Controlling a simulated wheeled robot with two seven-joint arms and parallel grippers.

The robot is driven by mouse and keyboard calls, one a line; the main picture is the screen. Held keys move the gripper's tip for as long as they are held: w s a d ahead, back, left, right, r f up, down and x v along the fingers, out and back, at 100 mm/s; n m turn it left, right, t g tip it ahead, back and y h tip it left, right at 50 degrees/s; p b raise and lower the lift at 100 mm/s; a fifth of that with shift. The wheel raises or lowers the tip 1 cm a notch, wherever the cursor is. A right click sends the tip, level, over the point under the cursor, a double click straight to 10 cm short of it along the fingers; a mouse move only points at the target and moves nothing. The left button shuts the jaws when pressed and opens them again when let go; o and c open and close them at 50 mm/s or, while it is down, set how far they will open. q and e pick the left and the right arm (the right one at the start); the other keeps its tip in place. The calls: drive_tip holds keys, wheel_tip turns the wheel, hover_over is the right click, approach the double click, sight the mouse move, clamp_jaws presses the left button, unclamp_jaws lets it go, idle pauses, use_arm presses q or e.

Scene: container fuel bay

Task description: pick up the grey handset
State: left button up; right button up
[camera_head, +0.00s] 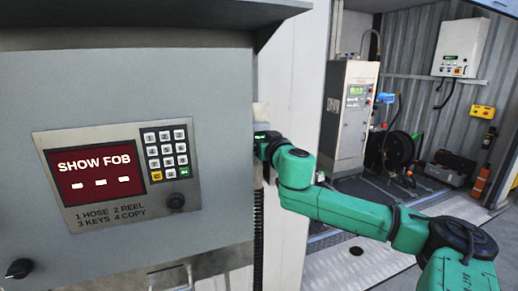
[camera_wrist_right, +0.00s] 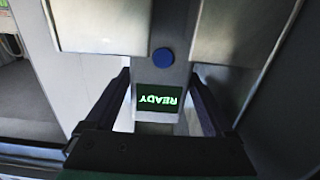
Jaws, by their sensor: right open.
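The grey handset (camera_wrist_right: 168,74) shows in the right wrist view with a blue button and a lit green screen reading READY, upside down. It sits between two pale metal plates. My right gripper (camera_wrist_right: 158,82) is open, with one dark finger on each side of the handset; I cannot tell whether they touch it. In the head view my right gripper (camera_head: 262,148) reaches the right side of the grey cabinet, where a small green screen shows and most of the handset is hidden. My left gripper is not in view.
The cabinet (camera_head: 120,85) carries a red SHOW FOB display (camera_head: 97,172) and a keypad (camera_head: 167,152). A black cord (camera_head: 258,240) hangs below my right gripper. A pump (camera_head: 349,115), hose reel (camera_head: 395,149) and wall box (camera_head: 462,48) stand farther back.

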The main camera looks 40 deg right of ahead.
clamp_jaws()
